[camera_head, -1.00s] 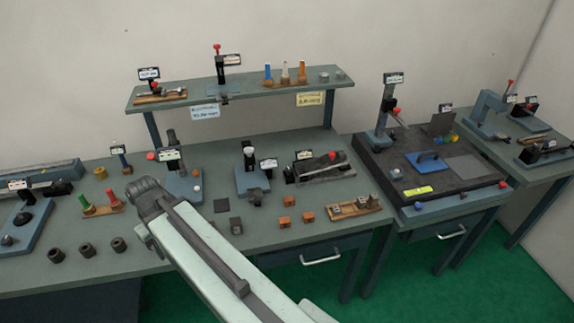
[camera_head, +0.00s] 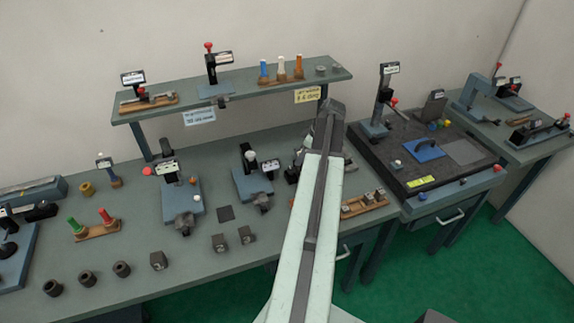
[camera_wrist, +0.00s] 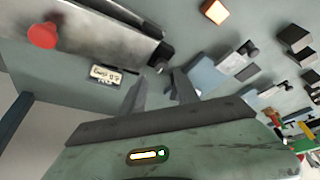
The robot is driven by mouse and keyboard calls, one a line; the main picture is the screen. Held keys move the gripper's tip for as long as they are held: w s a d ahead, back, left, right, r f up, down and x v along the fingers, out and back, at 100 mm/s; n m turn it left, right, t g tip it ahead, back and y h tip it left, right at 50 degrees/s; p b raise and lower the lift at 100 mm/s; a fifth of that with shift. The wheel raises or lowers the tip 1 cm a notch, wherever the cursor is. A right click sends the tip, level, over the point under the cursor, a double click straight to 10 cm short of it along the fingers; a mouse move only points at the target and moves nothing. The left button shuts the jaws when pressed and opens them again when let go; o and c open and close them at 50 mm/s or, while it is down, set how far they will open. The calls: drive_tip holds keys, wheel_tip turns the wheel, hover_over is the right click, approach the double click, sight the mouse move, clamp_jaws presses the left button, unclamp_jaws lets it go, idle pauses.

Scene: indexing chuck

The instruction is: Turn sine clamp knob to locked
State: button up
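A red knob (camera_wrist: 41,36) on a long metal bar (camera_wrist: 95,45) shows at the upper left of the wrist view. A small label (camera_wrist: 104,76) stands beside the bar, its text too small to read surely. This looks like the sine clamp, but I cannot confirm it. My gripper (camera_wrist: 160,80) has its two fingers apart with nothing between them; the red knob is to the left of them, not touching. In the head view, my arm covers most of this device, and the gripper fingers are hidden.
The bench (camera_head: 130,255) holds a vise-like fixture (camera_head: 180,195), another fixture (camera_head: 252,180), dark blocks (camera_head: 219,242) and a wooden tray of blocks (camera_head: 365,205). A shelf (camera_head: 240,92) stands behind. A black plate with fixtures (camera_head: 470,180) is to the right.

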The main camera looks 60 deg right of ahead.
sight(292, 169)
drive_tip(key=b+x, duration=0.7)
drive_tip(key=x, duration=0.1)
drive_tip(key=shift+w+a, duration=0.1)
drive_tip(key=shift+w, duration=0.15)
drive_tip(key=shift+r, duration=0.1)
clamp_jaws()
